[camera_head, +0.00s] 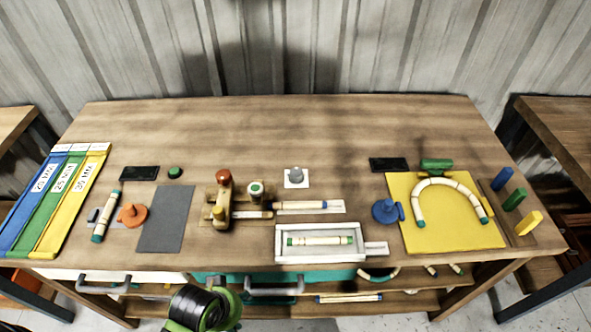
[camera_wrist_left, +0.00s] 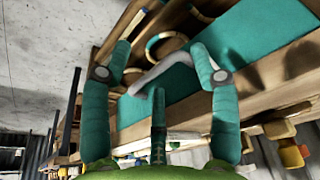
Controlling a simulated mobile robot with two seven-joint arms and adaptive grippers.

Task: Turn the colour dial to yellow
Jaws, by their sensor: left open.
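A small grey knob on a white square plate (camera_head: 296,178) sits near the middle of the table; it looks like the colour dial. Its setting is too small to read. In the head view my left arm's green and black end (camera_head: 205,308) is low at the front, below the table edge and away from the dial. My right gripper is out of view.
A wooden fixture with red and green caps (camera_head: 224,195) stands left of the dial. A white tray (camera_head: 281,256) holds a rattan piece in front. A yellow board (camera_head: 450,235) with a bent piece lies right. Blue, green and yellow strips (camera_head: 75,200) lie far left. The rear table is clear.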

